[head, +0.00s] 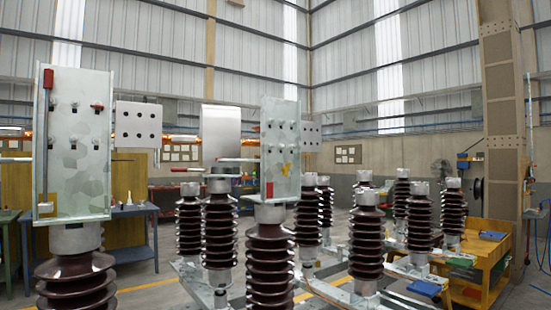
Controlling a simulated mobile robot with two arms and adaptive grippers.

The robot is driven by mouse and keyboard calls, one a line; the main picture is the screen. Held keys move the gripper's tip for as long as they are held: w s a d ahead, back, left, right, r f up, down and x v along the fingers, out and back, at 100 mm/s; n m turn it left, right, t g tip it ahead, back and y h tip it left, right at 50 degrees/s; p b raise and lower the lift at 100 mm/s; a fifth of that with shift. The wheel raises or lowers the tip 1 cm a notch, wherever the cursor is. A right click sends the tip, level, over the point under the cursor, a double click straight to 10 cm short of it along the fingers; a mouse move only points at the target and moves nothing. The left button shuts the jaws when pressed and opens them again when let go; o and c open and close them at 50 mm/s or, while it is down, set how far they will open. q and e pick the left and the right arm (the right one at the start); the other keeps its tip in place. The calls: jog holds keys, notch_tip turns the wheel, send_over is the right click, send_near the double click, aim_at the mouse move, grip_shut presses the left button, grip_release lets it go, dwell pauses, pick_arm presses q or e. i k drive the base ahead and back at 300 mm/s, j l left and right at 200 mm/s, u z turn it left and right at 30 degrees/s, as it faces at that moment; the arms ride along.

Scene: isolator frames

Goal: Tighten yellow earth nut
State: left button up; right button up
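A galvanized upright plate (80,160) stands at the left on top of a brown ribbed insulator (75,285). A small yellow part (45,208) sits at its lower left edge; it is too small to tell if it is a nut. A second galvanized plate (281,140) stands near the middle on another insulator (271,265). A yellow piece (286,170) shows on its lower right face; its exact shape is unclear. Both plates carry several bolts. Neither of my grippers shows in the head view.
Several more brown insulators (366,245) stand on metal frames behind and to the right. A blue workbench (130,213) is at the left and a yellow-orange bench (470,255) at the right. A tall beige column (503,130) rises at the right. Some floor shows between the frames and benches.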

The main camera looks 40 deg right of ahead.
aim_at(285, 170)
jog(key=z, duration=1.25)
